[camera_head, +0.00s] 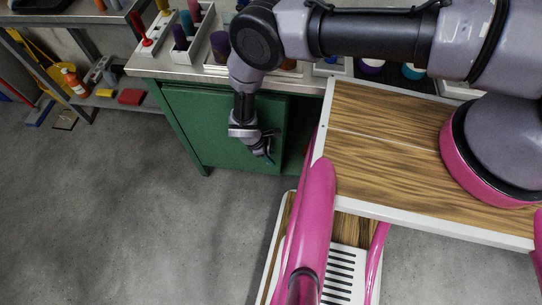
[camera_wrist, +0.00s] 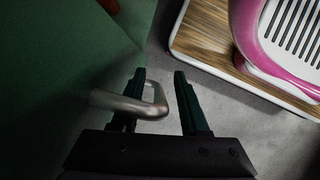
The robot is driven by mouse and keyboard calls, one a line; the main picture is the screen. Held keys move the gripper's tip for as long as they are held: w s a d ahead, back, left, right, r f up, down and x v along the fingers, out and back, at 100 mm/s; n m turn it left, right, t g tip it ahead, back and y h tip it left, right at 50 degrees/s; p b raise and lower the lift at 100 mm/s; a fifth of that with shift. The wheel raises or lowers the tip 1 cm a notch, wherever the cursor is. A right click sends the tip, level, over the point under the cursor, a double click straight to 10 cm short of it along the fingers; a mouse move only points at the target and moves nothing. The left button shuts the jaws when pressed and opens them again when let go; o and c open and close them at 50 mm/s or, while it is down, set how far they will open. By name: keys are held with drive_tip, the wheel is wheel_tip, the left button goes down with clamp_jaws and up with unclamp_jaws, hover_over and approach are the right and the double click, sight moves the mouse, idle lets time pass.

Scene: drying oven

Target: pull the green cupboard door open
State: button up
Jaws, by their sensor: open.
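The green cupboard door (camera_head: 215,125) is on the front of the cupboard under the metal bench in the head view. It fills the left of the wrist view (camera_wrist: 55,70). A grey metal loop handle (camera_wrist: 115,101) sticks out from the door, with its outer end between my fingers. My gripper (camera_head: 268,155) is at the door's right side, and its open fingers also show in the wrist view (camera_wrist: 159,74). I cannot tell whether the fingers touch the handle. A darker green area lies right of the door; how far the door stands open is unclear.
The bench top (camera_head: 165,62) holds racks and colored items. A low shelf (camera_head: 115,98) stands left with bottles and boxes. My pink and wood-topped base is close on the right. Grey floor (camera_head: 120,210) in front of the door's left part is clear.

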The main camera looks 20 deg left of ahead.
drive_tip(key=shift+f, duration=0.2)
drive_tip(key=shift+c, duration=0.3)
clamp_jaws()
idle(1.1)
